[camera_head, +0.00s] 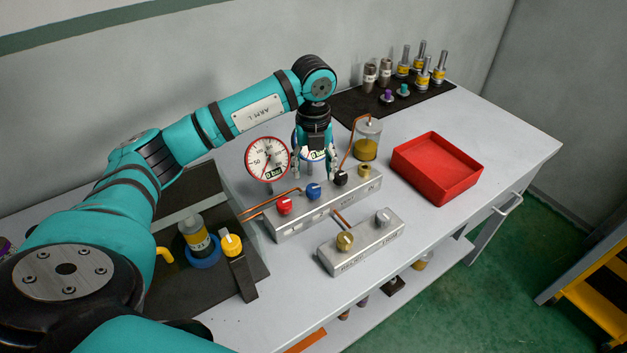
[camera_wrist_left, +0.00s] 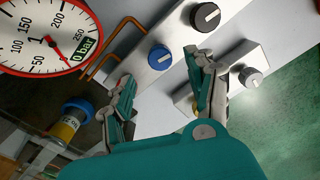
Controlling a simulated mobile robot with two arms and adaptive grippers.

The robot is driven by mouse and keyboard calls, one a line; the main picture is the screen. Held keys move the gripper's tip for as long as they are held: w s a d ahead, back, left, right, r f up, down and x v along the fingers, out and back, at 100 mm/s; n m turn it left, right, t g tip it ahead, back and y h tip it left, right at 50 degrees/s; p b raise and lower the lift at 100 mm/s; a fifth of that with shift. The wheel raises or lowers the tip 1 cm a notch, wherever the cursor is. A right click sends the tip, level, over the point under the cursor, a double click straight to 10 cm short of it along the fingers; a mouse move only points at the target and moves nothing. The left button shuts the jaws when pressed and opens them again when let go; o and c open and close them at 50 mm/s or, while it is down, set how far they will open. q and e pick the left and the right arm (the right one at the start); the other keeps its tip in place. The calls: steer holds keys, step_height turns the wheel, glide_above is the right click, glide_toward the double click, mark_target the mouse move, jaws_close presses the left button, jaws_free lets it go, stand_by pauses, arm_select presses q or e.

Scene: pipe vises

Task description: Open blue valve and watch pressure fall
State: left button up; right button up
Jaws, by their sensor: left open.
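The blue valve knob (camera_head: 313,191) sits on a silver manifold block (camera_head: 325,210) between a red knob (camera_head: 284,205) and a black knob (camera_head: 341,178). My left gripper (camera_head: 314,172) is open above the manifold, close to the blue knob. In the left wrist view, the blue knob (camera_wrist_left: 160,57) shows between the spread fingertips, apart from them. A round white gauge (camera_head: 267,160) with a red rim stands behind the block; its display reads 0 bar. A second 0 bar display (camera_head: 317,155) is partly hidden behind my gripper. My right gripper is not in view.
A smaller block (camera_head: 360,245) with brass and grey knobs stands in front. A red tray (camera_head: 437,168) is to the right. A yellow-handled valve (camera_head: 232,245) is at left. Several fittings stand on a black mat behind.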

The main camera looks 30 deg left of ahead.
mark_target(313, 188)
arm_select(q)
step_height(313, 188, up, 6)
steer(key=shift+r, duration=0.15)
stand_by(0.6)
